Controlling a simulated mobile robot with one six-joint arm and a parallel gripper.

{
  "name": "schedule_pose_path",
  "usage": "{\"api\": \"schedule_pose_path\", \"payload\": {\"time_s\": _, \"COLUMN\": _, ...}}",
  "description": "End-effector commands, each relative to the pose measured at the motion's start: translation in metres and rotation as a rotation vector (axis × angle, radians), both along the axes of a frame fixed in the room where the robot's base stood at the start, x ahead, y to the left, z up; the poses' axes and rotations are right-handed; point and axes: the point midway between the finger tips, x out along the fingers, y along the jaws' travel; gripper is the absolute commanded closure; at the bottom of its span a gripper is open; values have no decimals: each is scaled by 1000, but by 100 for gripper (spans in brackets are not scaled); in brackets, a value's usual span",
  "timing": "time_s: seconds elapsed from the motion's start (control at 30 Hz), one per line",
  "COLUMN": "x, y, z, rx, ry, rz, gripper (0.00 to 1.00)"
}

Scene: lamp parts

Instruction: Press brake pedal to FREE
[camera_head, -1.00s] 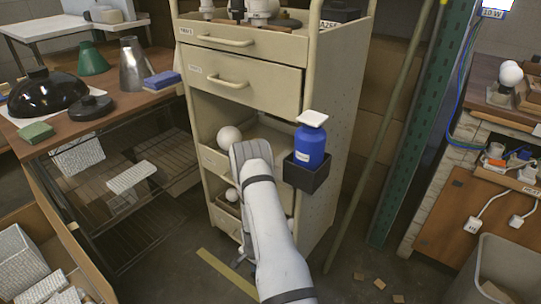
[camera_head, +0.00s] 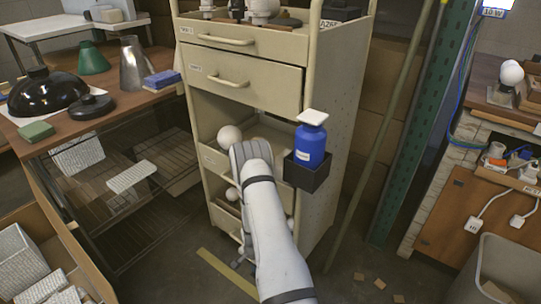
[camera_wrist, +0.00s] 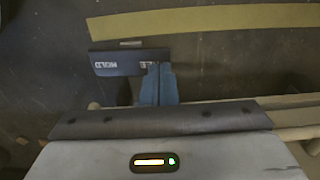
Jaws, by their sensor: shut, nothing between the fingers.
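The brake pedal (camera_wrist: 112,64) is a dark bar low at the cart's foot in the wrist view. Its left half carries pale lettering that appears upside down and seems to read HOLD. My gripper (camera_wrist: 160,68) shows as blue-grey fingers, shut and empty, reaching to the bar's right end. They cover part of that end and some pale marks there; I cannot read FREE. Whether they touch the pedal or are just above it, I cannot tell. In the head view a dark, bluish patch by the cart's foot (camera_head: 240,262) shows beside my arm, which hides the gripper.
The beige cart (camera_head: 322,150) stands close in front, with a white globe (camera_head: 229,136) on its shelf. A black side holder (camera_head: 308,176) carries a blue bottle (camera_head: 311,146) right of my arm. A yellow floor stripe (camera_head: 226,274) runs past the cart's foot.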

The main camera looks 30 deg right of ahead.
Motion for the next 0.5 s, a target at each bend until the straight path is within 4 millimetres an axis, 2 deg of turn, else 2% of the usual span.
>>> {"api": "schedule_pose_path", "payload": {"time_s": 0.5, "x": 0, "y": 0, "z": -11, "rx": 0, "ry": 0, "rz": -1, "gripper": 100}}
